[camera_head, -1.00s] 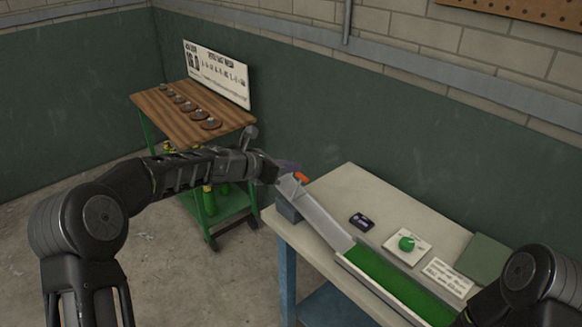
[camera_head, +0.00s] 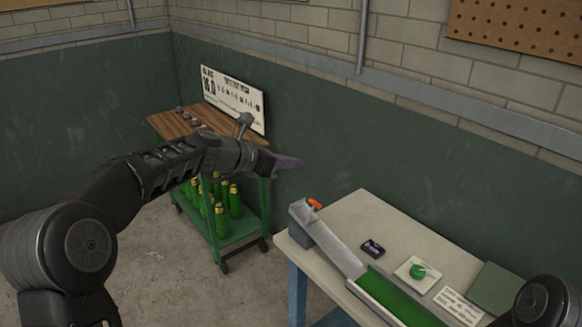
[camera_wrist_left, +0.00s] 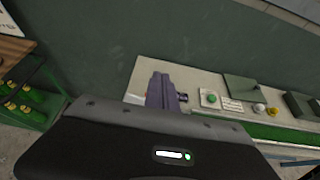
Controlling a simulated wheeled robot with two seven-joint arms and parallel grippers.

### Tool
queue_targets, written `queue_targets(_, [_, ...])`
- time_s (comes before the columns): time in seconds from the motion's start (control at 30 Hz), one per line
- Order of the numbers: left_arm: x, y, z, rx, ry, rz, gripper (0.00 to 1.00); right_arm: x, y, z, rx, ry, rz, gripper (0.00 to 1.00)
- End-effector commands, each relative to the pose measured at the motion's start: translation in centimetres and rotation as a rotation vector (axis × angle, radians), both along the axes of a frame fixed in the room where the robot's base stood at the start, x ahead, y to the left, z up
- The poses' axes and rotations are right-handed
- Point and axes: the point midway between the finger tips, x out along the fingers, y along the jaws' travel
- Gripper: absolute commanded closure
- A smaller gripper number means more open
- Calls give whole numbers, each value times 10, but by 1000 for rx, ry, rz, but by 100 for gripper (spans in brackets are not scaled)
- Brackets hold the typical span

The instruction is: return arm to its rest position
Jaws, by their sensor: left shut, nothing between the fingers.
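My left arm comes in from the left in the head view and reaches across in front of the trolley. My left gripper (camera_head: 288,162) is shut and empty, held in the air above and left of the white table (camera_head: 352,207). In the left wrist view its fingers (camera_wrist_left: 162,90) are together with the table behind them. My right arm shows only as a dark joint at the lower right of the head view. The right gripper is out of view.
A wooden-topped trolley (camera_head: 172,123) holds green bottles (camera_head: 235,200) and a sign (camera_head: 233,97).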

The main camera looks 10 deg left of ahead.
Motion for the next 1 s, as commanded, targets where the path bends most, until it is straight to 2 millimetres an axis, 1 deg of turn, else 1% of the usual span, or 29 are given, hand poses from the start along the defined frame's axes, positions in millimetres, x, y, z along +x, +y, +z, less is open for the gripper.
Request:
queue_targets(0.27, [1, 0, 0, 26, -23, -14, 100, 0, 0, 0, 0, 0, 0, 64])
queue_targets(0.37, [6, 7, 0, 115, -95, -32, 100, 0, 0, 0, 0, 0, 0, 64])
queue_targets(0.43, [10, 15, -9, 242, -165, -56, 100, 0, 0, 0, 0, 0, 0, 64])
queue_targets(0.47, [10, 18, -19, 315, -196, -75, 100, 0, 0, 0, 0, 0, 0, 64])
queue_targets(0.53, [7, 24, -57, 520, -254, -146, 100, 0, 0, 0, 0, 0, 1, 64])
queue_targets(0.57, [2, 24, -80, 617, -274, -194, 100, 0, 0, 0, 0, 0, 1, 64])
queue_targets(0.6, [-5, 25, -110, 734, -296, -260, 100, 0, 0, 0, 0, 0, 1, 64])
queue_targets(0.63, [-11, 24, -134, 818, -309, -318, 100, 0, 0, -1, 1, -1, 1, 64])
queue_targets(0.67, [-20, 23, -158, 897, -321, -378, 100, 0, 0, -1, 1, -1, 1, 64])
queue_targets(0.7, [-32, 20, -189, 993, -337, -466, 100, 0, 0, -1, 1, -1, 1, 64])
queue_targets(0.77, [-55, 16, -234, 1121, -363, -605, 100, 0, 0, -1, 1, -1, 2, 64])
queue_targets(0.8, [-72, 12, -262, 1194, -385, -702, 100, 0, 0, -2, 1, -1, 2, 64])
queue_targets(0.87, [-101, 4, -303, 1284, -417, -853, 100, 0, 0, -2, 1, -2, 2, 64])
queue_targets(0.9, [-123, -1, -328, 1332, -445, -955, 100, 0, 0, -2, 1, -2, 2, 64])
queue_targets(0.97, [-158, -10, -363, 1385, -489, -1107, 100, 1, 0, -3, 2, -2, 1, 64])
queue_targets(1.0, [-183, -17, -384, 1407, -523, -1205, 100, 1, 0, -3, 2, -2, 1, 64])
